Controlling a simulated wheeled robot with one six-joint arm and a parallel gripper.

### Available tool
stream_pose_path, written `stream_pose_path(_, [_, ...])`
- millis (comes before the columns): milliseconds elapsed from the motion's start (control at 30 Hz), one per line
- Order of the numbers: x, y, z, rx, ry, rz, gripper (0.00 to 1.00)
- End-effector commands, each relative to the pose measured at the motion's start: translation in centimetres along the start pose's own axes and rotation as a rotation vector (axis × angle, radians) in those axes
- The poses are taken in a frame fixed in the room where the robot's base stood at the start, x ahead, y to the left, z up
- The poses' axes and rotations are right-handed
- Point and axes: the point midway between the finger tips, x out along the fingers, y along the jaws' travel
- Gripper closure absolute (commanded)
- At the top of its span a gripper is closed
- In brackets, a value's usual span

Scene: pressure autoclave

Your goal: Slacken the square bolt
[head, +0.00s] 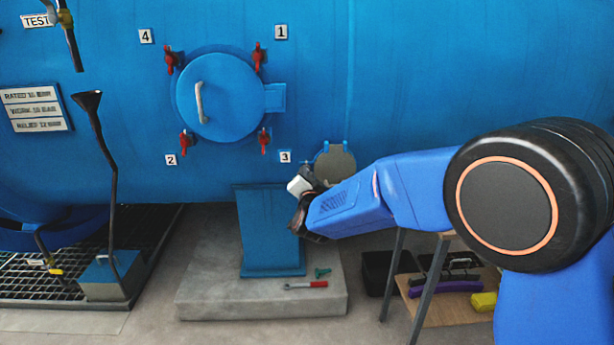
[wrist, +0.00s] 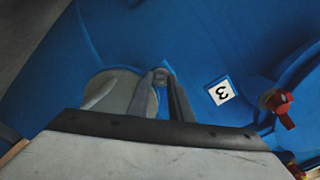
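A small grey piece (wrist: 161,76), which may be the square bolt, shows at my fingertips in the wrist view. It is too small and dark for me to make out its shape. My gripper (wrist: 164,85) has its two dark fingers apart, with the tips at or beside this piece. I cannot tell whether they press on it. In the head view my gripper (head: 303,195) is low in front of the blue vessel, by the grey round plate (head: 336,163). My arm and wrist hide the fingertips and the bolt there. The plate also shows in the wrist view (wrist: 108,90), left of the fingers.
A round blue hatch (head: 222,98) has red clamps around it, with label 3 (head: 285,156) near my gripper. A blue pedestal (head: 268,232) stands below on a concrete slab (head: 215,300). A red-handled tool (head: 305,285) lies there. A small table (head: 455,295) stands under my arm.

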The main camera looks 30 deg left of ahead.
Motion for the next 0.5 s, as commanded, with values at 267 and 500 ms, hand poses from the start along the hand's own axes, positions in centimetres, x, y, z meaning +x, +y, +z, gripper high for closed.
stream_pose_path(267, [0.13, -0.02, -0.01, 0.0, 0.0, 0.0, 0.81])
stream_pose_path(500, [0.11, -0.01, 0.0, 0.0, 0.0, 0.0, 1.0])
